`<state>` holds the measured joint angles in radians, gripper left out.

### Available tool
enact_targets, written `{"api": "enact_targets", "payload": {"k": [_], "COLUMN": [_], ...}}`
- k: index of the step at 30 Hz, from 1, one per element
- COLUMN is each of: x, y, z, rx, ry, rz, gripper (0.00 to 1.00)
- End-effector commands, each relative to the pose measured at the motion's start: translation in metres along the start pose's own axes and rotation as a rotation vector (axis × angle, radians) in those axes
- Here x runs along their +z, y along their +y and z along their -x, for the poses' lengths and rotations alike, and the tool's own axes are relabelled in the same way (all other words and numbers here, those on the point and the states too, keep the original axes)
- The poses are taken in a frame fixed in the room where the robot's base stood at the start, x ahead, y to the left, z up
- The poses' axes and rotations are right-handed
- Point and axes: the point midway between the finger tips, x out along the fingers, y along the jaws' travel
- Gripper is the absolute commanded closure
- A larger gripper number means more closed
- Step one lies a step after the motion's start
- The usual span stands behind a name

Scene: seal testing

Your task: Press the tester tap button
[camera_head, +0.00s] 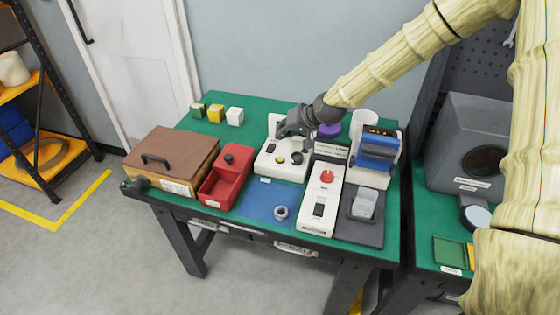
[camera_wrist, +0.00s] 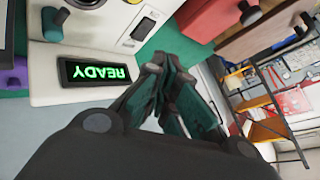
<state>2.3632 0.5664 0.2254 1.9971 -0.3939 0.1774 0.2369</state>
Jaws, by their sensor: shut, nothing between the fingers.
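The white tester (camera_head: 270,166) stands at the back middle of the green table. I cannot tell which control is the tap button. My gripper (camera_head: 284,131) is shut and empty, over the back part of the tester, and hides some of it. In the wrist view the shut fingers (camera_wrist: 165,68) are beside a white housing (camera_wrist: 50,100) with a lit green READY display (camera_wrist: 97,72). Contact between fingertips and any control cannot be made out.
A red tray (camera_head: 222,185) and a brown lidded box (camera_head: 170,160) stand left of the tester. A white unit with a red knob (camera_head: 327,177) and a blue-topped device (camera_head: 378,150) stand right. A blue mat (camera_head: 258,203) with a ring (camera_head: 281,212) lies in front.

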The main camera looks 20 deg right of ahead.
Motion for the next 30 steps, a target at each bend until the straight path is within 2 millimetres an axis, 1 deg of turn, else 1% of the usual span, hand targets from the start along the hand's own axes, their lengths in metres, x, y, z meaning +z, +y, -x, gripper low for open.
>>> {"api": "enact_targets", "payload": {"k": [1,15,21,30], "x": [0.005,0.03,0.035,0.035], "y": [0.005,0.031,0.035,0.035], "z": [-0.007,-0.042,-0.048,-0.048], "rx": [0.0,0.0,0.0,0.0], "ry": [-0.001,0.0,0.0,0.0], "rz": [0.0,-0.001,0.0,0.0], "gripper": [1.0,1.0,1.0,1.0]}}
